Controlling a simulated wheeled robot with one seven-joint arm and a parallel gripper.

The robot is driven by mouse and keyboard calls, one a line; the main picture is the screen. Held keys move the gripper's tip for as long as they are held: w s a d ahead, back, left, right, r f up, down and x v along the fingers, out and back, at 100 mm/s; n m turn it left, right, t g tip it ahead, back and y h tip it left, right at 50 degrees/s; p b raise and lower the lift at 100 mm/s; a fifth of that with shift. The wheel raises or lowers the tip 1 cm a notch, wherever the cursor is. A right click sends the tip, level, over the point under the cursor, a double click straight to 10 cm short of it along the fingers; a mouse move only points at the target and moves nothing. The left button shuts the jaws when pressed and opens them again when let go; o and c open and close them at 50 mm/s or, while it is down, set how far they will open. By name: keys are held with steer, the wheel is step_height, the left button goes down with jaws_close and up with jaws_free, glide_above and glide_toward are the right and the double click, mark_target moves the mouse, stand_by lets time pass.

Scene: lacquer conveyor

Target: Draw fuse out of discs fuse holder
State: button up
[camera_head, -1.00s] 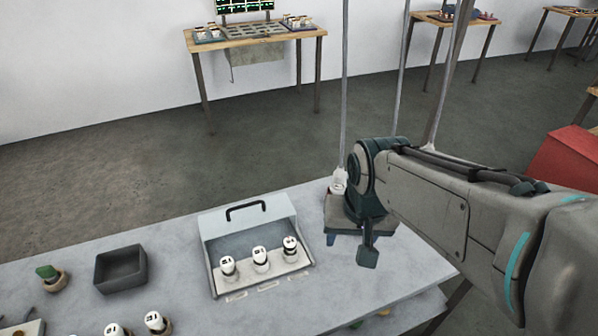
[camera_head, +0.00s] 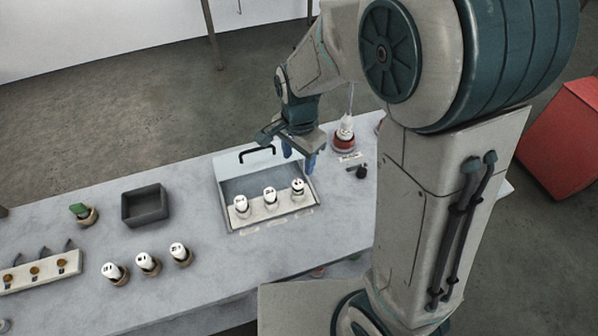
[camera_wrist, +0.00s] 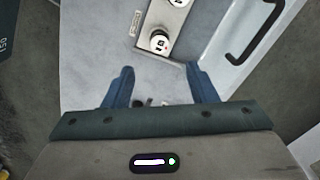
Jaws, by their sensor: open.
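A grey box with a raised lid and black handle (camera_head: 256,153) stands on the bench. Three white cylinders with dark marks, which look like fuses, stand in its row: left (camera_head: 241,205), middle (camera_head: 270,194) and right (camera_head: 298,184). The marks are too small to tell which is the discs one. My gripper (camera_head: 299,158) is open and empty, pointing down above the box's right rear corner. In the wrist view the open fingers (camera_wrist: 159,72) have bare bench between them; one white fuse (camera_wrist: 159,43) stands just beyond them, apart from both.
Three similar white pieces in round brown bases (camera_head: 147,263) stand front left. A dark open tray (camera_head: 131,211), a green piece (camera_head: 80,210) and a white strip with brass parts (camera_head: 62,266) lie left. A white piece on a red base (camera_head: 344,140) and a small black object (camera_head: 361,171) stand right.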

mark_target(298, 183)
step_height(298, 183, down, 11)
steer(key=shift+f, duration=0.1)
stand_by(0.3)
steer(key=shift+w, duration=0.1)
jaws_close()
